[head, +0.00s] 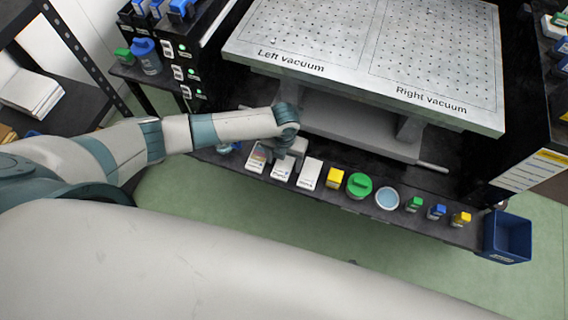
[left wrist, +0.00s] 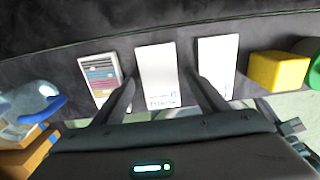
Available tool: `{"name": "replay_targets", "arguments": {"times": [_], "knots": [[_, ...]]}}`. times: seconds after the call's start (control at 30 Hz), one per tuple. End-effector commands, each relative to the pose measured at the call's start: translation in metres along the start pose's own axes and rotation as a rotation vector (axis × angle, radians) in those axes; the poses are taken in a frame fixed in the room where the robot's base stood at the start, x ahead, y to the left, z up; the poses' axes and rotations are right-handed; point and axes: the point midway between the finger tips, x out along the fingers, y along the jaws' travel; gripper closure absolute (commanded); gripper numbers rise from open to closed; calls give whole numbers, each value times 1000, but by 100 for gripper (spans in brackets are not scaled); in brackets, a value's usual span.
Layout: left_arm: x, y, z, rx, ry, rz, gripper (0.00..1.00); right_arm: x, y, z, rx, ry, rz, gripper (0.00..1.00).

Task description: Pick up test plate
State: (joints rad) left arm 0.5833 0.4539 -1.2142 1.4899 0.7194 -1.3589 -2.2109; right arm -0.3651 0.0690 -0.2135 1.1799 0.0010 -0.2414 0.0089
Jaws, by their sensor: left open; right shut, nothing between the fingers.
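Two white flat plates lie on the dark bench ledge, a middle one (head: 283,170) and one to its right (head: 309,175). A card with coloured stripes (head: 257,160) lies to their left. The print is too small to tell which is the test plate. My left gripper (head: 284,152) is open above the middle plate, partly covering it. In the left wrist view its fingers (left wrist: 163,83) straddle the middle white plate (left wrist: 157,68), with the striped card (left wrist: 99,73) to the left and the other white plate (left wrist: 217,58) to the right. Contact cannot be told. My right gripper is not in view.
A yellow box (head: 334,178), a green-lidded jar (head: 359,185), a round dish (head: 387,198) and small bottles stand further right on the ledge. A blue bin (head: 507,238) is at its right end. The perforated vacuum table (head: 375,55) overhangs behind. A clear, blue-rimmed vessel (left wrist: 30,103) is at left.

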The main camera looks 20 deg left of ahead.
Motion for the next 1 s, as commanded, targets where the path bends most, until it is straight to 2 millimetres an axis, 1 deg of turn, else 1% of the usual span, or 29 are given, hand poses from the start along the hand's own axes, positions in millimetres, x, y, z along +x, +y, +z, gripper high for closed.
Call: {"name": "replay_targets", "arguments": {"times": [0.47, 0.57, 0.6, 0.67, 1.0], "knots": [[1, 0, 0, -1, -1, 0, 33, 0, 0, -2, 1, 1, 1, 100], [1, 0, 0, -1, -1, 0, 54, 0, 1, -3, 1, 1, 1, 100], [1, 0, 0, -1, -1, 0, 64, 0, 1, -3, 1, 1, 1, 100], [1, 0, 0, -1, -1, 0, 78, 0, 1, -3, 1, 1, 1, 100], [0, 0, 1, 0, -1, 0, 79, 0, 1, -2, 1, 0, 2, 100]]}}
